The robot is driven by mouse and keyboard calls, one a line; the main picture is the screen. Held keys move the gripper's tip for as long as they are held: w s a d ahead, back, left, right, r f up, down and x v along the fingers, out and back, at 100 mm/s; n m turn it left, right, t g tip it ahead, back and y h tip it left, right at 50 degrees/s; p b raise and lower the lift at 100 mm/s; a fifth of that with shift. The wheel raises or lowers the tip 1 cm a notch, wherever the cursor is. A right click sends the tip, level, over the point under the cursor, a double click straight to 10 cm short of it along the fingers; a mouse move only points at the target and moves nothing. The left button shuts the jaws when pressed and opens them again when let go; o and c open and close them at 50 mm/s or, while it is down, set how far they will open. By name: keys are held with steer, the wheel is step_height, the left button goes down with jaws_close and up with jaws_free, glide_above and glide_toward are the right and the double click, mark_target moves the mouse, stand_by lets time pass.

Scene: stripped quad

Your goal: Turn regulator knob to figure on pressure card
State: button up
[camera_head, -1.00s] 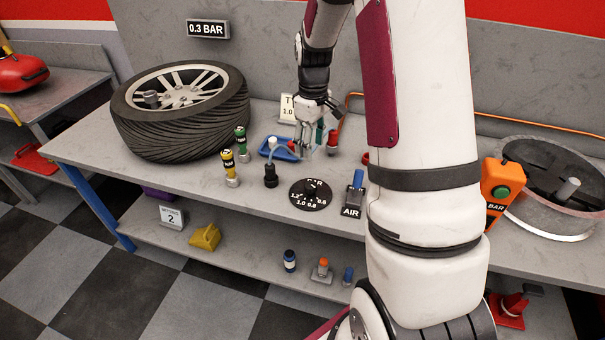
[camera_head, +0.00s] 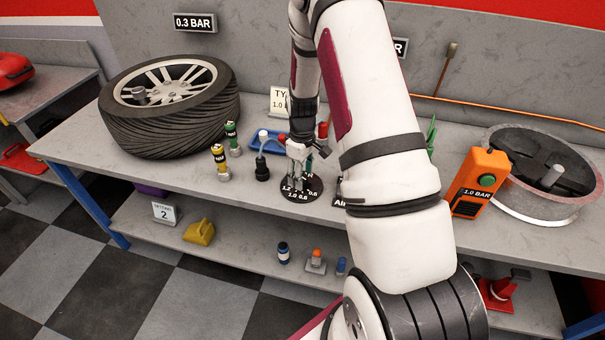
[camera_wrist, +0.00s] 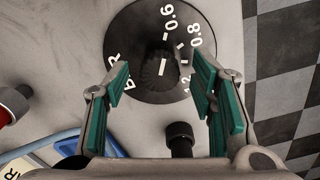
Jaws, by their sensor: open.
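The regulator is a flat black dial (camera_head: 314,186) with white figures, lying on the bench. In the wrist view the dial (camera_wrist: 130,50) shows 0.6 and 0.8, with a dark round knob (camera_wrist: 158,70) at its middle bearing a white mark. My gripper (camera_head: 297,184) is over the dial, pointing down. In the wrist view my open gripper (camera_wrist: 164,82) has its green-padded fingers on either side of the knob, with gaps; whether they reach its height I cannot tell. A white card (camera_head: 279,102) reading "TY" and "1.0" stands behind, partly hidden by my arm.
A dark fitting (camera_head: 262,170) stands close left of the dial; it also shows in the wrist view (camera_wrist: 181,138). Yellow (camera_head: 219,160) and green (camera_head: 232,138) canisters and a tyre (camera_head: 165,125) are further left. An orange "1.0 BAR" box (camera_head: 478,184) stands right. A wall sign (camera_head: 195,22) reads "0.3 BAR".

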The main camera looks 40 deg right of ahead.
steer(key=shift+f, duration=0.15)
steer(key=shift+c, duration=0.2)
steer(key=c, duration=1.1)
